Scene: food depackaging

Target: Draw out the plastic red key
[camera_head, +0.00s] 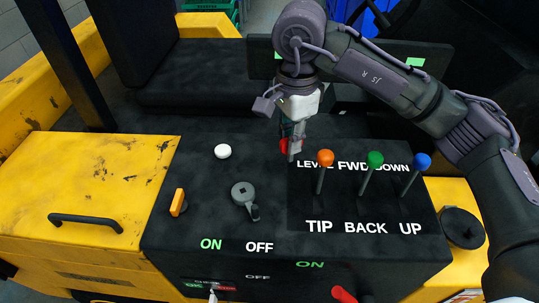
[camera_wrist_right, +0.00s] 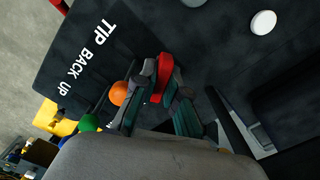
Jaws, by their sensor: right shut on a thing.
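The plastic red key (camera_head: 283,148) is between the fingers of my right gripper (camera_head: 291,148), above the black control panel (camera_head: 195,225), behind the levers. In the right wrist view the red key (camera_wrist_right: 166,72) shows bright red between the two fingertips of my right gripper (camera_wrist_right: 163,98). That gripper is shut on it. The fingers hide part of the key, and I cannot tell whether its lower end touches the panel. A grey round switch (camera_head: 242,192) sits to the left on the panel. My left gripper is not in view.
Orange (camera_head: 325,158), green (camera_head: 375,159) and blue (camera_head: 422,162) lever knobs stand right of the gripper. A white button (camera_head: 222,151) and an orange switch (camera_head: 178,203) are on the left. A red handle (camera_head: 343,295) shows at the front. Yellow bodywork (camera_head: 90,180) borders the panel.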

